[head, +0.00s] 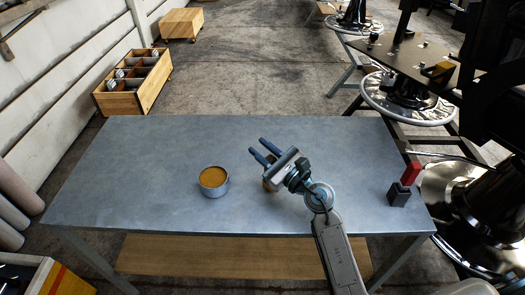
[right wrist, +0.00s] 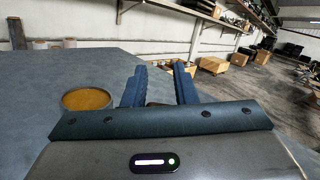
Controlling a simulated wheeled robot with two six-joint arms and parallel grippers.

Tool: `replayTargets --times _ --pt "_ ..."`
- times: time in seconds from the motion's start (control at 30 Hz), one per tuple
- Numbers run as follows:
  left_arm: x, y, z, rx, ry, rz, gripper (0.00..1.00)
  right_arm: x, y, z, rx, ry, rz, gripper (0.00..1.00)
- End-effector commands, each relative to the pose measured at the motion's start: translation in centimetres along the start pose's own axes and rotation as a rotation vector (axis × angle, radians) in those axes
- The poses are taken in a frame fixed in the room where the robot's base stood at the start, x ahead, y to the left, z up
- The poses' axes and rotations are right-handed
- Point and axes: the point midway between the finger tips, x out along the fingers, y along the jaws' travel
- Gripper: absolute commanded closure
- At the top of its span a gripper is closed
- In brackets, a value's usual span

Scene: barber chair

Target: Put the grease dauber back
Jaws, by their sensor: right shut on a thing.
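A round metal tin of yellow-brown grease (head: 213,181) stands open on the blue-grey table, left of my right gripper. It also shows in the right wrist view (right wrist: 88,99), left of the fingers. My right gripper (head: 264,150) is above the table, apart from the tin, its two dark blue fingers pointing up and left. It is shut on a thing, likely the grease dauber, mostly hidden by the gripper. A small brownish patch (head: 268,185) shows beside the gripper body. In the right wrist view the fingers (right wrist: 160,86) have a dark thing low between them. My left gripper is out of view.
A dark block (head: 398,195) and a red block (head: 411,173) stand at the table's right edge. The rest of the tabletop (head: 130,175) is clear. A wooden crate (head: 128,103) with compartments stands on the floor behind left. Chair bases and a dark frame stand at right.

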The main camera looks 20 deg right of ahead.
Motion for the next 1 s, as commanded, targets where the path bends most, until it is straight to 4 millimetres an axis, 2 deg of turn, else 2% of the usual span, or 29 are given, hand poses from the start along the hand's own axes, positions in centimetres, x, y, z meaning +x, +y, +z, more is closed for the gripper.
replayTargets --times 0.3,0.33,0.43,0.83,0.9,1.0 --pt "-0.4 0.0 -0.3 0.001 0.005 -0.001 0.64 0.0 0.1 -0.2 0.000 0.000 0.000 1.00" --pt "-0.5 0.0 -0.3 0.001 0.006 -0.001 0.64 0.0 0.1 -0.2 0.000 0.000 0.000 0.73" --pt "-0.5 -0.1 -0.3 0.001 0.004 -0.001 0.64 0.0 0.1 -0.1 0.000 0.000 0.000 0.53" --pt "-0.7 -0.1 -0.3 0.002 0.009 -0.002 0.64 0.0 0.0 0.2 0.000 0.000 0.000 0.53" --pt "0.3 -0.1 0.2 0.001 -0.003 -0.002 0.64 -1.1 0.0 -0.1 -0.003 0.003 0.001 0.53" --pt "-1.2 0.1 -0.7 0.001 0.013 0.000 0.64 -3.1 0.1 -0.3 -0.003 0.004 0.004 0.53"
